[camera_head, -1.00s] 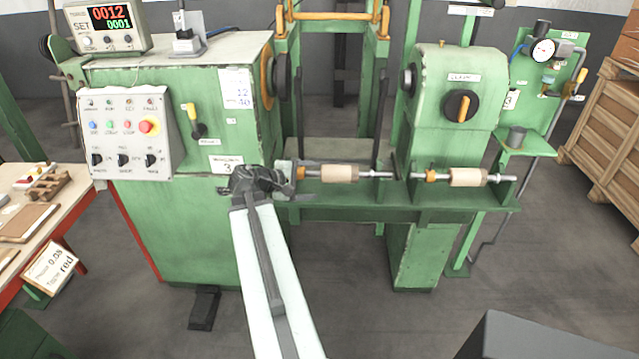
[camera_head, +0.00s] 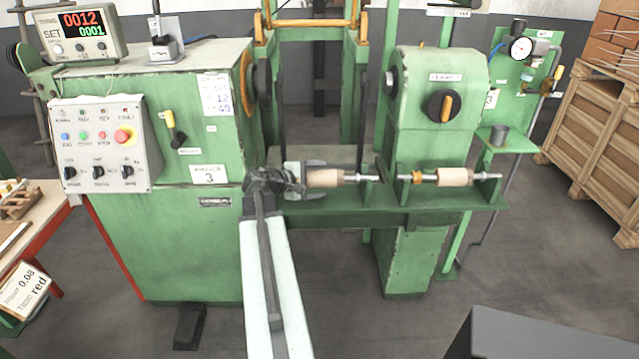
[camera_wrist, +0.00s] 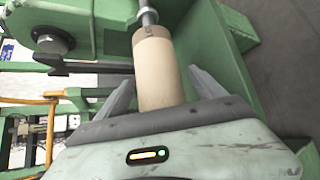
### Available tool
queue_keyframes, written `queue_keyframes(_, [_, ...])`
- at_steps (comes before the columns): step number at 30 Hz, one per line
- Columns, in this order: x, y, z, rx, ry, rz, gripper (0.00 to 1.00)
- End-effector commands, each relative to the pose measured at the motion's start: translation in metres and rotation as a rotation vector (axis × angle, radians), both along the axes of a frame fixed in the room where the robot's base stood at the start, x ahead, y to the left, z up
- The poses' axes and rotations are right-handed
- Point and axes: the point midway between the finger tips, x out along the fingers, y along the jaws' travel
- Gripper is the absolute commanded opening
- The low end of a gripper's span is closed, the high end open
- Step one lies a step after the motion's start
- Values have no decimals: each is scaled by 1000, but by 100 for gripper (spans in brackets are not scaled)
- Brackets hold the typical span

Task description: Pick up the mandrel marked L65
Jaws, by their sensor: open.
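Two tan cylindrical mandrels on steel shafts lie in a row on the green machine's ledge. The left mandrel (camera_head: 325,178) has my gripper (camera_head: 316,179) at its left end. My gripper is open, with one finger on either side of that end. In the wrist view a tan mandrel (camera_wrist: 158,70) lies between the open fingers (camera_wrist: 163,80), and no firm grip shows. A small dark mark sits near its far end, too small to read. The right mandrel (camera_head: 455,177) lies apart, beyond an orange collar (camera_head: 417,177). I cannot read L65 on either.
The green winding machine (camera_head: 170,240) carries a control panel (camera_head: 100,145) at left. The tailstock housing (camera_head: 440,100) rises behind the ledge (camera_head: 340,212). Upright green brackets flank the shafts. A wooden crate (camera_head: 590,130) stands at right, and a workbench edge (camera_head: 60,225) at left.

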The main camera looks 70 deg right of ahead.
Motion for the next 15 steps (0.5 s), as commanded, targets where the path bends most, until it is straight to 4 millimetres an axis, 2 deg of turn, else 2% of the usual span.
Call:
queue_keyframes(3, [0,1,1,0,0,0,79])
queue_keyframes(4, [0,1,1,0,0,0,76])
queue_keyframes(12, [0,1,1,0,1,-1,1])
queue_keyframes(15, [-1,1,2,-1,1,0,0])
